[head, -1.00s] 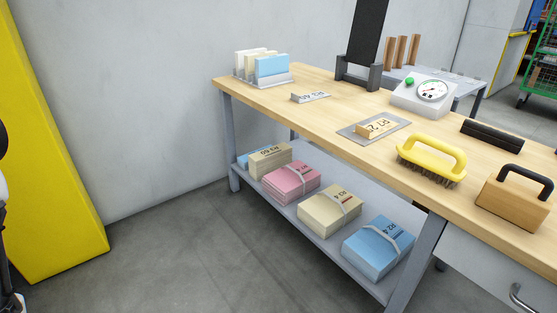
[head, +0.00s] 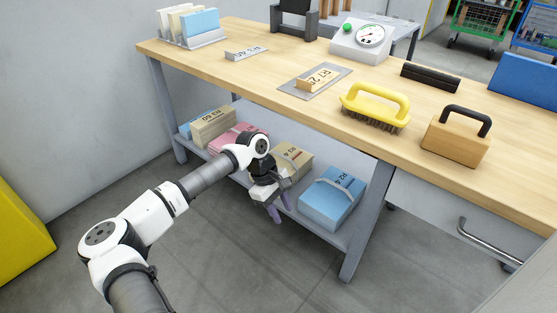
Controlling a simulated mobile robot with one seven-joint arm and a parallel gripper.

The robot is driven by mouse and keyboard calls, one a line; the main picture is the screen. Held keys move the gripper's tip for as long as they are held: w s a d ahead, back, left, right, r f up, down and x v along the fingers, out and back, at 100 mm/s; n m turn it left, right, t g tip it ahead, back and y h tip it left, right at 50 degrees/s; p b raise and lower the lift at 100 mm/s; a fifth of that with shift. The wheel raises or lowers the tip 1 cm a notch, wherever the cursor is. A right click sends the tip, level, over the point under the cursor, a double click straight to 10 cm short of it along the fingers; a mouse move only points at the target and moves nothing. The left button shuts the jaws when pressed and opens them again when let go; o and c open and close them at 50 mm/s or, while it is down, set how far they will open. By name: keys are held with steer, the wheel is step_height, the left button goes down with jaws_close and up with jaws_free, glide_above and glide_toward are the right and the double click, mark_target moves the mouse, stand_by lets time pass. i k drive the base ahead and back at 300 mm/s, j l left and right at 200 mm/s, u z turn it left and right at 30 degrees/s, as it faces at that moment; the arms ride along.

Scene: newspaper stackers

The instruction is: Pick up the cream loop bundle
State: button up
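The cream loop bundle (head: 294,157) lies on the lower shelf of the workbench, between a pink bundle (head: 232,136) and a blue strapped bundle (head: 332,197). My arm and gripper hide much of its left and front side. My gripper (head: 280,208) hangs in front of the shelf edge, pointing down, with its purple fingers apart and nothing visible between them. It appears in front of the cream bundle; I cannot tell the exact gap.
The wooden tabletop (head: 240,80) overhangs the shelf (head: 310,221) and carries a yellow brush (head: 374,105), a dial scale (head: 361,38) and a wooden block with a black handle (head: 456,137). The bench leg (head: 367,218) stands right of the blue bundle.

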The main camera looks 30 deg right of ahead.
mark_target(298, 162)
steer(key=i+l, duration=0.15)
steer(key=i, duration=0.3)
steer(key=i+l, duration=0.15)
steer(key=i, duration=0.3)
steer(key=i+l, duration=0.15)
steer(key=i, duration=0.25)
